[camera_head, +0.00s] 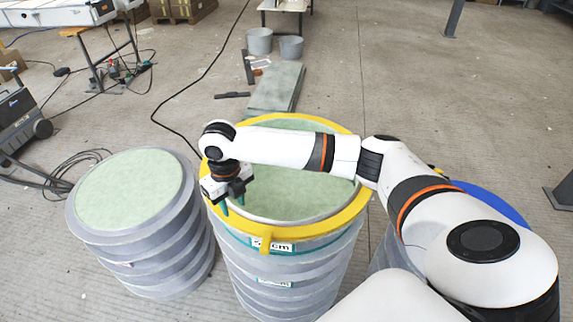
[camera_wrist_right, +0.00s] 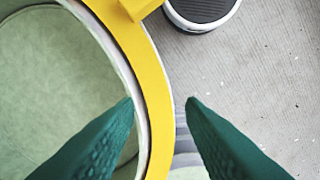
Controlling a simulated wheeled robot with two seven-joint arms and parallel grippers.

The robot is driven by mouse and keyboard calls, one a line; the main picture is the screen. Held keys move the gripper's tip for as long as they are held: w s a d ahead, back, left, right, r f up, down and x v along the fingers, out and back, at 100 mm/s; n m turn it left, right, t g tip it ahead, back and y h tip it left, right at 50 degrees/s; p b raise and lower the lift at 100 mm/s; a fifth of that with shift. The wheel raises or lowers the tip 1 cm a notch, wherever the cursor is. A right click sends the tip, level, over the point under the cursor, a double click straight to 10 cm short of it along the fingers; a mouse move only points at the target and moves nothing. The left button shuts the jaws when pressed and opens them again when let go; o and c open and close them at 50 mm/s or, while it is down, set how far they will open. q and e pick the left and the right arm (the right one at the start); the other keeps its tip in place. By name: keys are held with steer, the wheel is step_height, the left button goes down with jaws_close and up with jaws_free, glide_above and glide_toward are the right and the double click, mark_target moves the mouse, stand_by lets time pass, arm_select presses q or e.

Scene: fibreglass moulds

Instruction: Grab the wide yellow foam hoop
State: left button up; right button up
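The wide yellow foam hoop (camera_head: 345,216) lies around the top rim of the middle ribbed grey mould (camera_head: 290,290) in the head view. A yellow tab hangs from its front edge. My right gripper (camera_head: 234,203) is at the hoop's left side, pointing down. In the right wrist view its green fingers (camera_wrist_right: 160,100) are apart, and the yellow band (camera_wrist_right: 156,88) passes between their tips. One fingertip is on the inner side of the band, the other on the outer side. Contact cannot be told. My right arm hides part of the hoop. My left gripper is not in view.
A ribbed mould with a pale green top (camera_head: 130,190) stands at the left. Another mould with a blue rim (camera_head: 490,203) is partly hidden behind my right arm. Grey buckets (camera_head: 260,41) and a grey-green slab (camera_head: 276,88) are behind. Cables lie on the floor.

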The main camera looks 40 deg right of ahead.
mark_target(237, 222)
steer(key=shift+f, duration=0.75)
step_height(237, 222, down, 4)
steer(key=shift+f+p, duration=0.15)
steer(key=shift+p, duration=0.8)
steer(key=shift+f, duration=0.5)
steer(key=c, duration=0.7)
